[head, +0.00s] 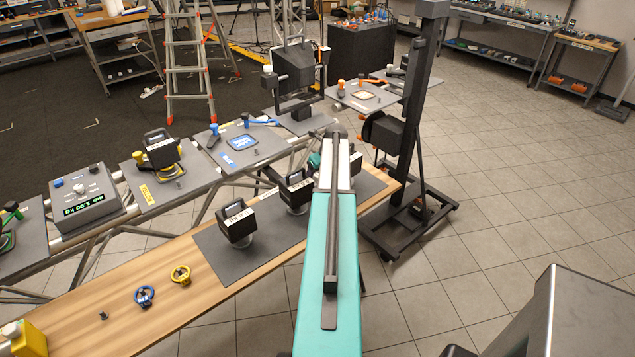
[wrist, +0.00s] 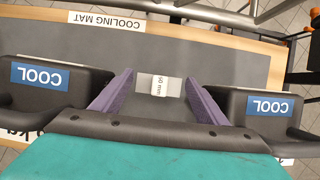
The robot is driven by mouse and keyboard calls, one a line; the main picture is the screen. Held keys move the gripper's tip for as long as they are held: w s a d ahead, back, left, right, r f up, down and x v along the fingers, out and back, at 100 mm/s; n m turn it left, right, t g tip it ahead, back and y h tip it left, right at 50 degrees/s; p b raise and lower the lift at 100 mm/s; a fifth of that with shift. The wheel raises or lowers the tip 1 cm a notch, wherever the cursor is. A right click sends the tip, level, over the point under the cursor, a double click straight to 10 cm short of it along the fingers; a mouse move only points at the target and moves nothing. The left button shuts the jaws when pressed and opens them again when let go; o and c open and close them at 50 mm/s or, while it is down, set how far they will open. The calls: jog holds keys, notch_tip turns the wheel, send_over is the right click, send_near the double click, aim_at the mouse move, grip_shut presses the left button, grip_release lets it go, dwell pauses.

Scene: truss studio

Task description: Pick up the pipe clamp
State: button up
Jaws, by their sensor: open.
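My gripper (wrist: 159,84) is open over the dark grey cooling mat (wrist: 215,48), its two purple fingers spread apart. A light grey piece with a "60 mm" label (wrist: 158,87) shows between the fingers; its full shape is hidden, and I cannot tell whether it is the pipe clamp. No grip on it is visible. In the head view, my teal arm hides the gripper and part of the mat.
Black blocks labelled "COOL" flank the fingers closely, one on the left (wrist: 55,85) and one on the right (wrist: 265,112). A black unit (head: 236,222) stands on the mat. A black stand (head: 408,195) rises right of the bench (head: 110,275).

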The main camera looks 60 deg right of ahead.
dwell(0.5)
jog(key=c, duration=1.1)
jog(key=shift+r, duration=0.2)
jog(key=shift+r+b, duration=1.55)
jog(key=shift+r, duration=3.3)
jog(key=shift+r, duration=0.1)
